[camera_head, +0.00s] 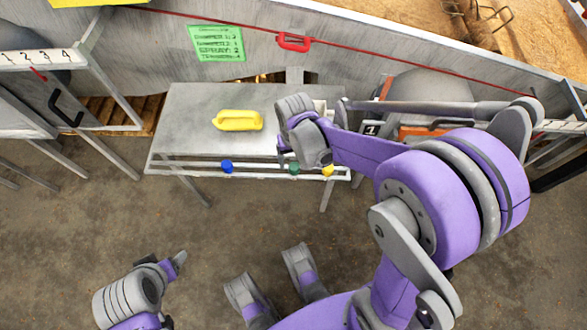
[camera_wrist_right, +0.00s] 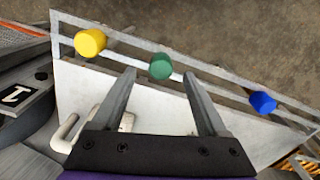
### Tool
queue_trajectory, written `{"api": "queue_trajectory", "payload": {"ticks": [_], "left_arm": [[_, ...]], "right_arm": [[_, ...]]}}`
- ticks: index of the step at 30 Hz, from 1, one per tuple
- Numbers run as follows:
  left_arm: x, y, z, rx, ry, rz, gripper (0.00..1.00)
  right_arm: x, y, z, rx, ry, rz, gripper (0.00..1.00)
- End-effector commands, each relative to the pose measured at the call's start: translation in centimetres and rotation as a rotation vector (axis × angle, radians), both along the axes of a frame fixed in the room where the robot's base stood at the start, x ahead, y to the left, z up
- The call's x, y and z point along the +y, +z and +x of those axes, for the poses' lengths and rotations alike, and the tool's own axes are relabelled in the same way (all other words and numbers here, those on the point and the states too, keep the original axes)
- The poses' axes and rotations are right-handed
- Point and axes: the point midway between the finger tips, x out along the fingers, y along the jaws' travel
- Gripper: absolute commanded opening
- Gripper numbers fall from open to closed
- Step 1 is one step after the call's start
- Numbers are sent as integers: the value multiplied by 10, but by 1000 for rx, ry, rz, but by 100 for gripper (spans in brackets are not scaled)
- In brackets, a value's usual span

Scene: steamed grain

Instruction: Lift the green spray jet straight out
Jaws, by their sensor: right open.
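The green spray jet (camera_head: 294,169) sits in the rail along the front edge of the metal table, between a blue jet (camera_head: 227,167) and a yellow jet (camera_head: 328,171). In the right wrist view the green jet (camera_wrist_right: 160,66) shows its round end at the tips of my right gripper (camera_wrist_right: 159,78). The two fingers are apart, one on each side of it; I cannot tell whether they touch it. In the head view my right gripper (camera_head: 285,156) is partly hidden by its own wrist. My left gripper (camera_head: 180,257) is low at the left, away from the table; its jaws are unclear.
The metal table (camera_head: 185,115) holds a yellow handled object (camera_head: 238,120). The rail (camera_wrist_right: 222,78) also holds the blue jet (camera_wrist_right: 262,102) and yellow jet (camera_wrist_right: 90,43), apart from my fingers. A green note (camera_head: 216,43) hangs on the wall behind. Open floor lies before the table.

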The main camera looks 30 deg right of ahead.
Motion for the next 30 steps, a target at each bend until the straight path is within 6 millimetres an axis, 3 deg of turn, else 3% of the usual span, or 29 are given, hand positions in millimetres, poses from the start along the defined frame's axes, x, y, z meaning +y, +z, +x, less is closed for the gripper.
{"api": "queue_trajectory", "payload": {"ticks": [1,6,15,28,30], "left_arm": [[0,-7,0,2,0,0,75],[0,-15,1,5,0,0,75],[0,-15,1,5,0,0,75],[0,-15,1,5,0,0,75],[0,-15,1,5,0,0,75]], "right_arm": [[1,-12,-1,1,1,0,76],[1,-33,-1,0,0,0,76],[1,-37,-1,0,0,0,76],[1,-37,-1,0,0,0,0],[1,-37,-1,0,0,0,0]]}}
